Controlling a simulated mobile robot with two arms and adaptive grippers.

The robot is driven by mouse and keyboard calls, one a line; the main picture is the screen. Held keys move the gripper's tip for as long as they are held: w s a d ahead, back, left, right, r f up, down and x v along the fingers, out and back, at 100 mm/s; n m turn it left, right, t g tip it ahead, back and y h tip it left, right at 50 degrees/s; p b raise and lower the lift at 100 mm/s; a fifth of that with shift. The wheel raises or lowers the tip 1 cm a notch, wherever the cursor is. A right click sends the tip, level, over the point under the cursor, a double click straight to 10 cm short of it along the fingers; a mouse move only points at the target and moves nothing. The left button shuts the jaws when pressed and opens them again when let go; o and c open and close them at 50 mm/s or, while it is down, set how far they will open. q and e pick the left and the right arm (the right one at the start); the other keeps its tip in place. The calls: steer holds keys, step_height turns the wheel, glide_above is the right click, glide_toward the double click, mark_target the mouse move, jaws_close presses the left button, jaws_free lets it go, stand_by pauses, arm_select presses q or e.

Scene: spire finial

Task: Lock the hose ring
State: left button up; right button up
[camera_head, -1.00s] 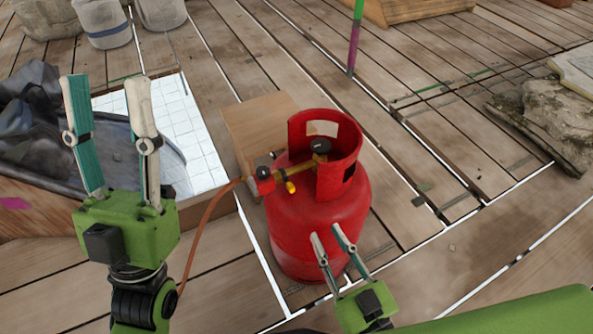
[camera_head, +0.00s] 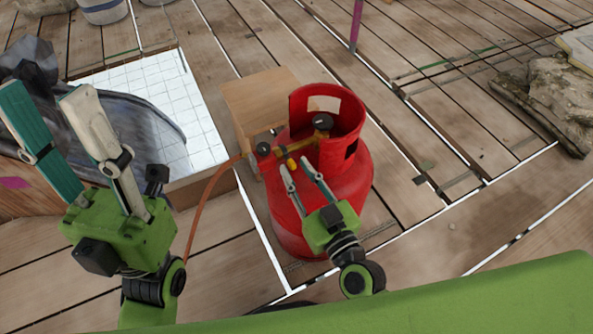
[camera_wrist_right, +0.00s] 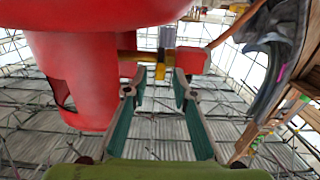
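A red gas cylinder (camera_head: 345,185) stands upright on the planks with a brass valve fitting (camera_head: 300,150) inside its collar. An orange hose (camera_head: 200,205) runs from the fitting's left end down behind my left gripper. I cannot clearly make out the hose ring. My right gripper (camera_head: 295,167) is open, its fingertips close to the fitting. In the right wrist view, the yellow part of the fitting (camera_wrist_right: 160,71) shows just beyond and between the open fingertips (camera_wrist_right: 158,85); contact is unclear. My left gripper (camera_head: 45,95) is open and empty, left of the cylinder.
A wooden box (camera_head: 255,95) stands behind the cylinder. A planter-like wooden frame with white tiles (camera_head: 170,85) and a dark grey bag (camera_head: 95,110) lies on the left. Rocks (camera_head: 555,100) sit at the right. The planks right of the cylinder are mostly clear.

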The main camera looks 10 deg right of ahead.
steer(key=shift+w+a, duration=0.1)
steer(key=shift+w, duration=0.25)
